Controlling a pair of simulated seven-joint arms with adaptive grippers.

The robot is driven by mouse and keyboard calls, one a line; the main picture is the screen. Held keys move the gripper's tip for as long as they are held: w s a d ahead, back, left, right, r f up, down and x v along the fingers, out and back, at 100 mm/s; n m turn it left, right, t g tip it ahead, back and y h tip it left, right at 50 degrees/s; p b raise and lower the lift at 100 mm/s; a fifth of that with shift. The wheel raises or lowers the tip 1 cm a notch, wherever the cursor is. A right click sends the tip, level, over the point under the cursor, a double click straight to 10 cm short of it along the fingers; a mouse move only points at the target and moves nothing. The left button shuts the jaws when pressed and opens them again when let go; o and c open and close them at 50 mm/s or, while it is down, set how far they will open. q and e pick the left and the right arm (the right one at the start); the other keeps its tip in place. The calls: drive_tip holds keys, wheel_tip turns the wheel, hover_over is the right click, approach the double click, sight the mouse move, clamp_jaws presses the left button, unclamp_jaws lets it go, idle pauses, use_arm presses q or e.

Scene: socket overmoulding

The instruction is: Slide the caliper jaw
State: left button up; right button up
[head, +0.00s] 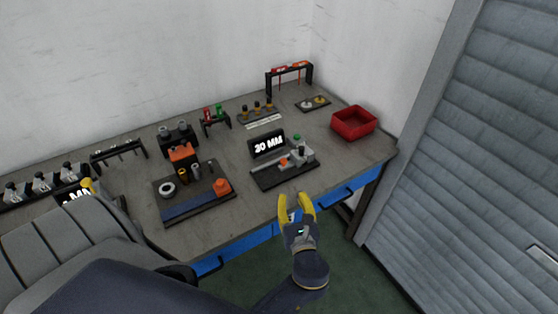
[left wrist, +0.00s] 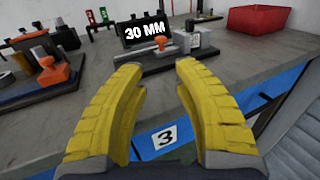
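The caliper station is a black base (head: 286,180) near the table's front edge, with a grey rail on it. A display reading "30 MM" (head: 268,145) stands at its back; it also shows in the left wrist view (left wrist: 145,31). I cannot tell which block slides. My left gripper (head: 297,196) is open and empty, in front of the station, apart from it. Its yellow fingers (left wrist: 160,85) frame the left wrist view. My right gripper is not identifiable.
A black tray (head: 200,212) with a ring, cylinders and an orange block stands left of the station. A red bin (head: 355,122) is at the right. Small racks line the back. Blue drawer fronts (head: 240,246) run below the table edge. Bare tabletop lies between station and bin.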

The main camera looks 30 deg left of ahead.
sight(284, 162)
use_arm(q)
drive_tip(key=x, duration=1.7)
drive_tip(key=shift+s, duration=0.1)
drive_tip(key=shift+o, duration=0.3)
clamp_jaws()
